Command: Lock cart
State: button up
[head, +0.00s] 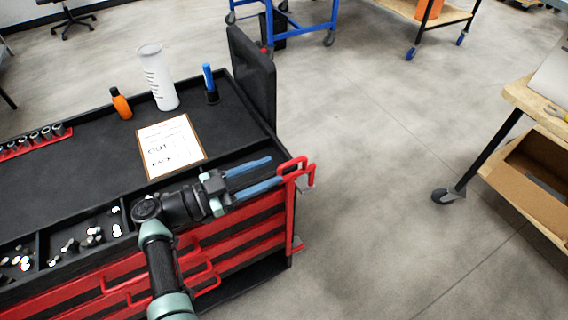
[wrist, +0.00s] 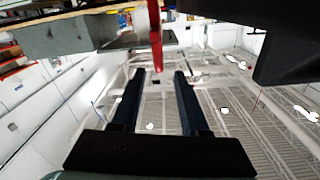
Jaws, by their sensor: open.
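The cart (head: 60,170) is a black-topped tool cart with red drawers, on the left of the head view. A red handle-like bar (head: 293,162) stands out at its right front corner. I cannot tell whether it is a lock. My gripper (head: 276,171) is open and level, its two blue fingers pointing right at this bar, with the tips close to it. In the wrist view, my gripper (wrist: 160,74) shows two dark, parted fingers. A red upright strip (wrist: 155,35) lies just beyond and between the tips. Whether anything touches is unclear.
A black panel (head: 252,75) rises at the right end. Grey floor (head: 370,190) is clear to the right.

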jog(key=v, duration=0.7)
jog(key=shift+b, duration=0.35)
jog(key=shift+f, duration=0.1)
